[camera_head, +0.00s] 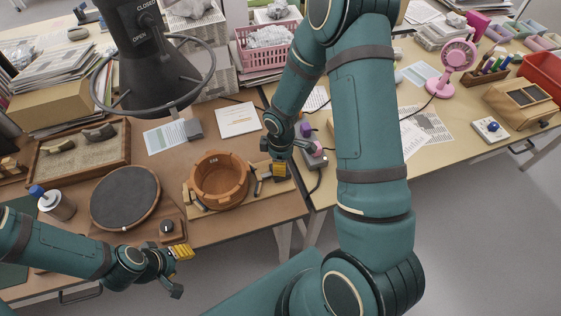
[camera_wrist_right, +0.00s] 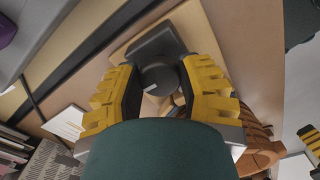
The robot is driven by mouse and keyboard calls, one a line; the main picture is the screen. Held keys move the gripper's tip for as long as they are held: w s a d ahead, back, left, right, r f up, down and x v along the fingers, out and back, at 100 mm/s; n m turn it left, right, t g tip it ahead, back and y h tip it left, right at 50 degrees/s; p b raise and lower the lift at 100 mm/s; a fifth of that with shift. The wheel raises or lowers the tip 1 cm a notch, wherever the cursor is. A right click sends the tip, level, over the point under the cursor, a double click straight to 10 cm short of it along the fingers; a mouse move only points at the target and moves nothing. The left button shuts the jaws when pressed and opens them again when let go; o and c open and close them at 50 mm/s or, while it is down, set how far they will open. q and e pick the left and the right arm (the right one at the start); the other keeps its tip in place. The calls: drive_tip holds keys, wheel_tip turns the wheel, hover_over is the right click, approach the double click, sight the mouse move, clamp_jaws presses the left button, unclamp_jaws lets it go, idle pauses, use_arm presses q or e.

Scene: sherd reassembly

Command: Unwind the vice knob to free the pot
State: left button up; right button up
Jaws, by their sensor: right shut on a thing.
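The brown pot (camera_head: 220,180) sits on a pale wooden board (camera_head: 206,209) near the table's front edge, with a band-like ring around it. It also shows partly at the lower right of the right wrist view (camera_wrist_right: 262,148). The black vice knob (camera_wrist_right: 158,78) lies between the yellow-padded fingers of my right gripper (camera_wrist_right: 160,92), which is shut on it. In the head view my right gripper (camera_head: 279,170) is at the right end of the board and hides the knob. My left gripper (camera_head: 180,271) is open and empty, in front of the table edge.
A dark round turntable (camera_head: 125,197) stands left of the pot, with a blue-topped jar (camera_head: 55,204) further left. A sand tray (camera_head: 80,152) lies behind it. A white sheet (camera_head: 237,120) and a pink crate (camera_head: 265,55) are behind the pot.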

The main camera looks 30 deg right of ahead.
drive_tip(key=shift+s+d+f, duration=0.1)
drive_tip(key=shift+s, duration=0.1)
drive_tip(key=o, duration=1.2)
drive_tip(key=shift+w, duration=0.1)
drive_tip(key=shift+r, duration=0.6)
wheel_tip(320, 180, up, 11)
